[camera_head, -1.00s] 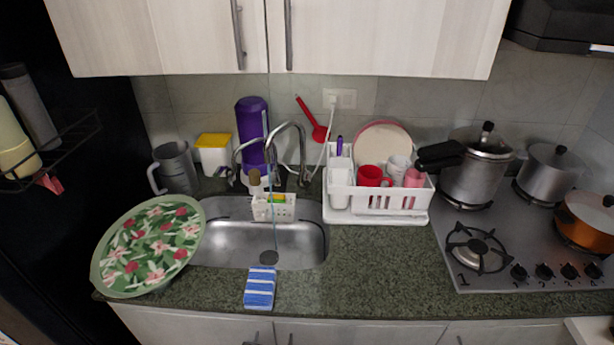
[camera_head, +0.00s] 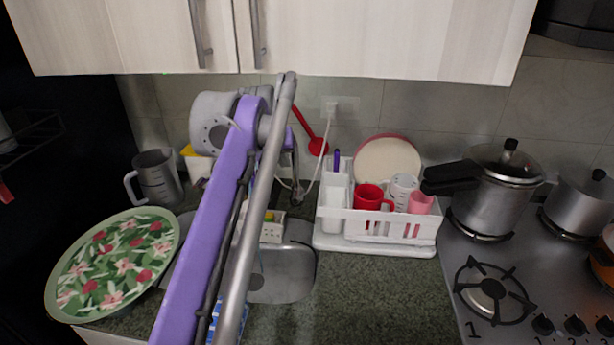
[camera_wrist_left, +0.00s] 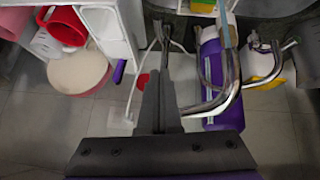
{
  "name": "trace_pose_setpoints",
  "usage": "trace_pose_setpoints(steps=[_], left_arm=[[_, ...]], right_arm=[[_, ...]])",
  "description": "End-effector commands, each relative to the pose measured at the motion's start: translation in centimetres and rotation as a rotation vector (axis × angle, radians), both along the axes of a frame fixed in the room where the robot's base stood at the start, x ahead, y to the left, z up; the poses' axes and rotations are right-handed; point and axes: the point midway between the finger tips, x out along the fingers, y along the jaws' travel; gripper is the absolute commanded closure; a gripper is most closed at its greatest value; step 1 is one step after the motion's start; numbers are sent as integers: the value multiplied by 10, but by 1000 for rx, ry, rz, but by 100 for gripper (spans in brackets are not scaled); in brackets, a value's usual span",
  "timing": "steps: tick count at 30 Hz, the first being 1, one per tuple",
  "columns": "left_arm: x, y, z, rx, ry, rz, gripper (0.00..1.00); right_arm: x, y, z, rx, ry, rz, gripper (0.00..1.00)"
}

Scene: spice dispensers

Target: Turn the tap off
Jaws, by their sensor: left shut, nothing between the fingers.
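The chrome tap shows in the left wrist view with its curved spout (camera_wrist_left: 232,88) right of my left gripper (camera_wrist_left: 161,78). A pale blue stream (camera_wrist_left: 226,25) shows at the spout's end. The gripper's dark fingers are shut and empty, close beside the tap; I cannot tell whether they touch its handle. In the head view my purple and grey left arm crosses the sink and hides most of the tap and the gripper's tips. Only a part of the tap (camera_head: 296,166) shows right of the arm. My right gripper is out of view.
A white dish rack (camera_head: 340,232) with cups and a plate (camera_head: 387,160) stands right of the sink (camera_head: 290,285). A floral tray (camera_head: 115,262) lies on the left. A purple bottle (camera_wrist_left: 226,118) stands behind the tap. Cabinets hang above.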

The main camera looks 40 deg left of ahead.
Motion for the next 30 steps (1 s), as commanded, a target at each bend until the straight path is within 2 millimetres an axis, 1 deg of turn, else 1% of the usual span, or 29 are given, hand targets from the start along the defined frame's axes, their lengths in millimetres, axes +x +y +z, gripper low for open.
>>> trace_pose_setpoints(steps=[14,18,21,24,30], left_arm=[[54,22,-76,1,2,-4,100],[52,16,-97,-1,1,-4,100],[51,14,-107,-1,1,-4,100],[51,14,-112,-1,1,-4,100],[51,13,-113,-1,1,-4,100]], right_arm=[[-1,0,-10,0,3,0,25],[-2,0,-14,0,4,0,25],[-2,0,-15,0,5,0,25],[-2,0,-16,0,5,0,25],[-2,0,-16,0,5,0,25]])
